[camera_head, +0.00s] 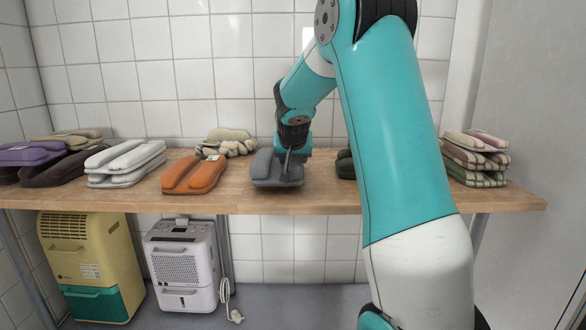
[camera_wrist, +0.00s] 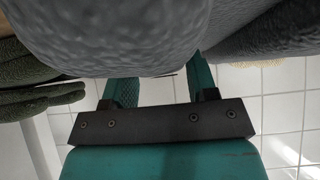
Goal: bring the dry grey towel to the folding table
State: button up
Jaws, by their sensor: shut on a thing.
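A folded grey towel (camera_head: 276,171) is at the front middle of the wooden table (camera_head: 300,202). My gripper (camera_head: 288,160) is shut on it from above. In the wrist view the grey towel (camera_wrist: 110,35) fills the top of the picture, and my gripper (camera_wrist: 158,85) has its two fingers against it, their tips hidden by the cloth. In the head view the towel looks level and at the tabletop; I cannot tell whether it rests there or is slightly raised. The towel's far side is hidden by my gripper.
An orange towel (camera_head: 194,174) lies to the left, with white (camera_head: 125,163), dark brown (camera_head: 62,168) and purple (camera_head: 27,153) ones beyond. A dark green towel (camera_head: 345,164) is close on the right. Checked towels (camera_head: 475,157) stand at the right end. Two dehumidifiers stand below.

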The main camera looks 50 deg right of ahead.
jog(key=shift+f, duration=1.05)
jog(key=shift+f, duration=0.1)
jog(key=o, duration=1.1)
jog(key=shift+o, duration=0.2)
